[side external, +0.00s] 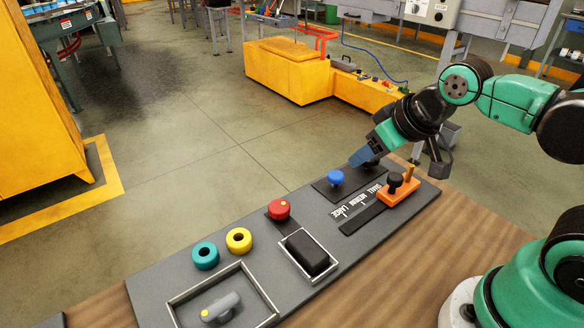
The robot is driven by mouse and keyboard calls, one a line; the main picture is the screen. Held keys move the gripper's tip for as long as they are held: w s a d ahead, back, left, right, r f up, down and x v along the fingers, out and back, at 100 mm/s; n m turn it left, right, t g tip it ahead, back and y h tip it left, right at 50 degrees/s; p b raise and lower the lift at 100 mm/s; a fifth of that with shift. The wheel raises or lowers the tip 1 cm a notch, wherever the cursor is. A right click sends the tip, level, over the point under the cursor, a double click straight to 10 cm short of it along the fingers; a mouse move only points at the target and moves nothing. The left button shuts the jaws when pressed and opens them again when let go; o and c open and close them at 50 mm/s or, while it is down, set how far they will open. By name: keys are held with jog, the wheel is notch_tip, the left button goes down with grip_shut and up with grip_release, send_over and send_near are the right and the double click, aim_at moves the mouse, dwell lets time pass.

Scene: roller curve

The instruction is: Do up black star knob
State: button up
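A black knob (395,180) stands upright on an orange slider block (400,188) at the right end of the grey panel. Its star shape is too small to make out. My gripper (361,158), with blue fingers, is above the far edge of the panel, up and left of the black knob and apart from it. A dark shape beside the fingers is partly hidden by them, and I cannot tell what it is. The gap between the fingers does not show, and I see nothing clearly held.
Left of the slider are a printed size scale (358,201), a blue knob (335,177), a red knob (279,209), a black block (307,253) in a framed recess, yellow (239,240) and teal (205,255) rings, and a grey handle (222,307) in a tray. The wooden bench in front is clear.

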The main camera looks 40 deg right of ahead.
jog(key=o, duration=0.6)
jog(key=w+d+n, duration=0.1)
jog(key=w+d+n+g, duration=0.1)
jog(key=shift+r+n, duration=0.3)
jog(key=shift+r, duration=0.1)
jog(key=w+d+f+n+g, duration=0.1)
jog(key=w+d+n, duration=0.1)
jog(key=d+n, duration=0.1)
jog(key=w+d+f+n+g, duration=0.2)
jog(key=d+n, duration=0.2)
jog(key=w+d+f+n+g, duration=0.2)
jog(key=d+n, duration=0.1)
jog(key=shift+w+d+f+n, duration=0.15)
jog(key=shift+w+d+n, duration=0.15)
jog(key=shift+w, duration=0.05)
jog(key=shift+d+f+n+g, duration=0.3)
jog(key=shift+f+g, duration=0.1)
jog(key=shift+f, duration=2.75)
jog(key=c, duration=1.3)
